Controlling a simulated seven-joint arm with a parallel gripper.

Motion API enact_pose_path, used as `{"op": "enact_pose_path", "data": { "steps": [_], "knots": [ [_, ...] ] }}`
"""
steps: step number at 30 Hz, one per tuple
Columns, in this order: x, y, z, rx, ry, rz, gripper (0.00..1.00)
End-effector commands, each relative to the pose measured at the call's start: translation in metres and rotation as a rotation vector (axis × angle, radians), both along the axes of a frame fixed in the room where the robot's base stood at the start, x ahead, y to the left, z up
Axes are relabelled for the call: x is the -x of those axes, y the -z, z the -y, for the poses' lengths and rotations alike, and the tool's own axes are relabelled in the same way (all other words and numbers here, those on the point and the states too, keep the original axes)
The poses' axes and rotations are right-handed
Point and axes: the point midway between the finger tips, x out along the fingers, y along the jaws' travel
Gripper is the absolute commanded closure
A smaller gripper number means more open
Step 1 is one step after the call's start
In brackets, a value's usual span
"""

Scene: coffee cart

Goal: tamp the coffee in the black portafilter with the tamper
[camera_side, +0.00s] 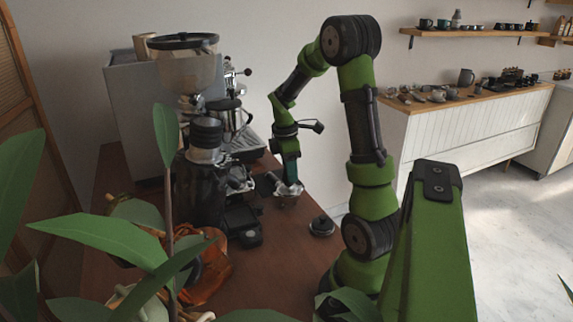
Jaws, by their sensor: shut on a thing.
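My gripper (291,183) points straight down, low over the wooden counter, in the middle of the side view. It is shut on what appears to be the tamper, which is mostly hidden by the fingers. The portafilter (286,197), a small silvery basket with a dark handle toward the upper left, is directly under the gripper. I cannot tell whether the tamper is touching the coffee, and the coffee itself is not visible.
A low round black object (322,226) sits on the counter (275,262) to the right of the portafilter. A black grinder (200,190) and a coffee machine (135,110) stand at left.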

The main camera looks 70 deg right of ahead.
Motion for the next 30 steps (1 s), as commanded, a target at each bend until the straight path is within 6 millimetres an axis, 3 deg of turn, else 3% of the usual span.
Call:
{"op": "enact_pose_path", "data": {
  "steps": [8,30],
  "knots": [
    [0.0,0.002,0.0,-0.002,-0.004,-0.003,0.96],
    [0.0,-0.023,0.0,0.001,-0.002,0.001,0.96]
  ]
}}
